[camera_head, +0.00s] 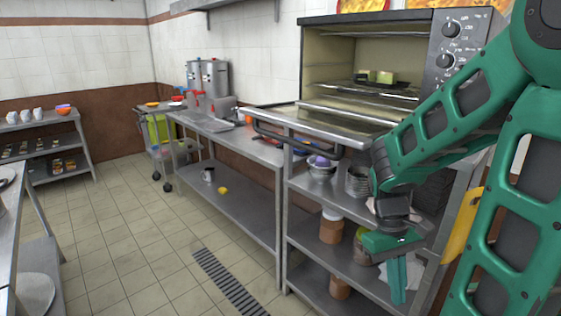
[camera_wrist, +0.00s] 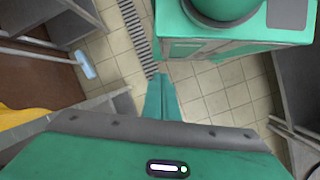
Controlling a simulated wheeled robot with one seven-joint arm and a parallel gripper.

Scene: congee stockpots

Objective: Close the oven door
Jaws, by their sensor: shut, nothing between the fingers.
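The oven (camera_head: 372,58) stands on a metal shelf unit at the right in the head view. Its door (camera_head: 335,124) is folded down and open, sticking out over the shelf's front, with a dark handle bar (camera_head: 290,140) along its outer edge. The oven's inside shows racks and a small yellowish item. My gripper (camera_head: 399,282) hangs below the door level, in front of the shelf unit, fingers pointing down. In the wrist view its fingers (camera_wrist: 163,98) are together, with nothing between them, above the tiled floor. My forearm hides part of the door's right side.
Below the oven, the shelf unit holds bowls (camera_head: 321,168), jars (camera_head: 331,226) and stacked dishes. A long metal counter (camera_head: 220,125) runs to the left, with pots (camera_head: 208,77) at its far end. The tiled floor (camera_head: 140,235) in the middle is free. Another table (camera_head: 12,205) edges the left.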

